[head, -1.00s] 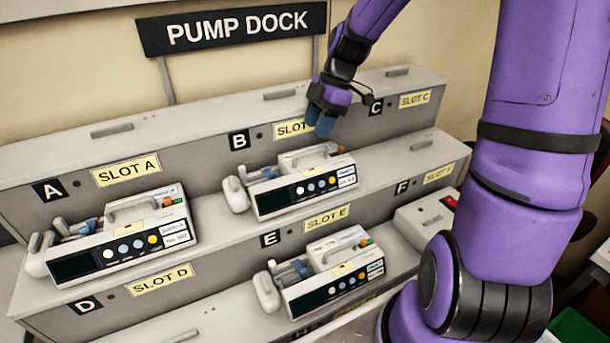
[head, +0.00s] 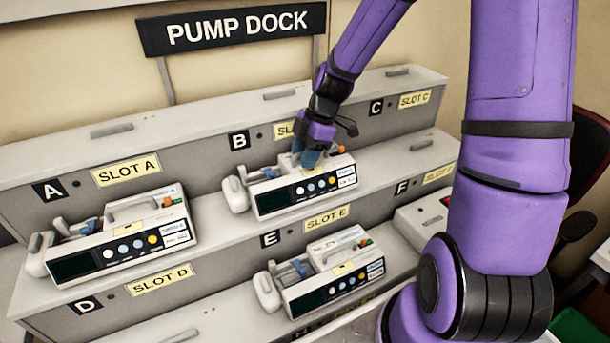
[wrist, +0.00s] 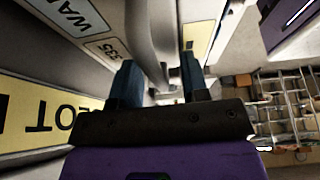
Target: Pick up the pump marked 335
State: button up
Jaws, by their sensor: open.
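The pump in slot B (head: 303,190) is white with a dark front screen and a row of round buttons.
Similar pumps stand at slot A (head: 120,240) and below the slot E label (head: 325,280). A white box with a red patch (head: 425,220) sits below slot F. The upper ledge under slot C (head: 400,155) is clear.

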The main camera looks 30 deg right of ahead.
grip_shut()
dwell(1.3)
